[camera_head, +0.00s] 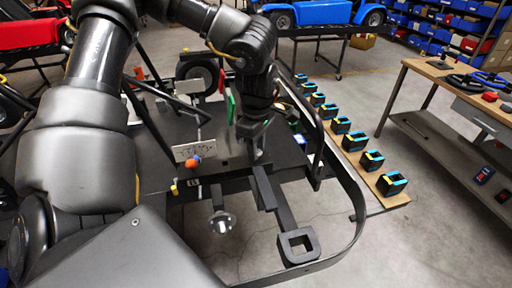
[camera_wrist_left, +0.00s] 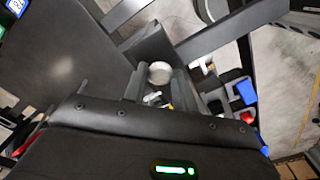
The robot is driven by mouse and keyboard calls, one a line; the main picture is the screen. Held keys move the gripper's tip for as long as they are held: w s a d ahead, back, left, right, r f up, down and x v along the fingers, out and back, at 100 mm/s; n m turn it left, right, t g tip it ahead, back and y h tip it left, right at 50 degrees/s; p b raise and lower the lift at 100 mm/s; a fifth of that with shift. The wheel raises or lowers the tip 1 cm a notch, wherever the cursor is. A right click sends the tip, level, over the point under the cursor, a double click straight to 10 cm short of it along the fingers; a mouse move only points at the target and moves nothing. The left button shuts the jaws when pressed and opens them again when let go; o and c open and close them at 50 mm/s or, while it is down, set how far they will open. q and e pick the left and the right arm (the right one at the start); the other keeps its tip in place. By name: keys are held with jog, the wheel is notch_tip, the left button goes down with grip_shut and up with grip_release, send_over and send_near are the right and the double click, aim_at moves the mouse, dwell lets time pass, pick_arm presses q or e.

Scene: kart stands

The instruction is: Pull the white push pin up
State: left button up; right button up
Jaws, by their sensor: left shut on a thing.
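The white push pin (camera_wrist_left: 160,73) shows in the left wrist view as a pale round knob between my fingers. My left gripper (camera_wrist_left: 158,88) is shut on it, with one finger on each side. In the head view, my left gripper (camera_head: 253,150) points down at the front part of the dark kart frame. The push pin cannot be made out there; the gripper seems to hide it. Whether the pin is raised or seated cannot be told. My right gripper is in neither view.
A curved black bar (camera_head: 350,185) bounds the frame on the right. A grey plate (camera_head: 195,150) and an orange knob (camera_head: 193,161) are just left of the gripper. A wooden board (camera_head: 395,199) with several black-and-blue blocks lies to the right. A workbench (camera_head: 432,72) stands farther right.

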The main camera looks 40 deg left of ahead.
pick_arm(q)
jog(key=o, duration=1)
jog(key=shift+w, duration=0.1)
jog(key=shift+r+b, duration=0.3)
jog(key=shift+r, duration=0.3)
notch_tip(320, 180, up, 10)
jog(key=shift+f+b, duration=0.15)
jog(key=shift+b, duration=0.85)
